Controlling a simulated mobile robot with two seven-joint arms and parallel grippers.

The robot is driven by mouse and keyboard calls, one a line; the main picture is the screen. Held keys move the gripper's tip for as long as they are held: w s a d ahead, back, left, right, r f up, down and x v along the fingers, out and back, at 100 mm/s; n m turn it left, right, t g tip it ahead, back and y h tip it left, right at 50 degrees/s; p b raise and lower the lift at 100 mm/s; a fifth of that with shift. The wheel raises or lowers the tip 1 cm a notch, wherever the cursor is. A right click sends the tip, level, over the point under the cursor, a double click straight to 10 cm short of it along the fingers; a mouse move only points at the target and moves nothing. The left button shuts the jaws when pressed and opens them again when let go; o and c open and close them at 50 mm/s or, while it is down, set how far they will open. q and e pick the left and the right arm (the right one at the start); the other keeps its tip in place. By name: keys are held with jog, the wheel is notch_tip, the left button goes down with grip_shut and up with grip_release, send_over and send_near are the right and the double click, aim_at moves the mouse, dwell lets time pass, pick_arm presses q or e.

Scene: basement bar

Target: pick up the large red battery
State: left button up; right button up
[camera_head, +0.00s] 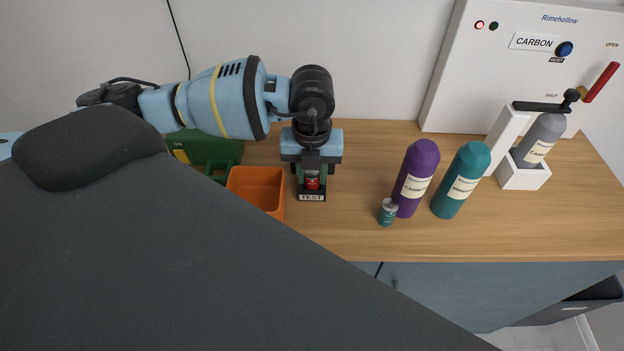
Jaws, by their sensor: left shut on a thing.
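The red battery (312,183) stands upright at a small black stand marked TEST (312,197) on the wooden counter. My left gripper (311,175) points down from above and is shut on the battery. Its fingers and wrist hide the battery's upper part. I cannot tell whether the battery still touches the stand. My right gripper is not in view.
An orange bin (256,188) stands just left of the stand, with a green box (212,148) behind it. To the right are a small teal canister (387,212), a purple bottle (416,178) and a teal bottle (462,180). A white CARBON panel (520,60) and grey cylinder (541,140) stand farther right.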

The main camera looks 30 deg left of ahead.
aim_at(314, 175)
pick_arm(q)
grip_shut()
jog(key=shift+r, duration=0.9)
jog(key=shift+s+d+r, duration=0.1)
jog(key=shift+d+r, duration=0.1)
jog(key=shift+r, duration=0.3)
jog(key=shift+s+d+r, duration=0.1)
jog(key=shift+d+r, duration=0.1)
jog(key=shift+r, duration=0.25)
jog(key=s+d+r, duration=0.1)
jog(key=s+d, duration=0.6)
jog(key=d, duration=0.6)
jog(key=shift+s+d+r, duration=0.15)
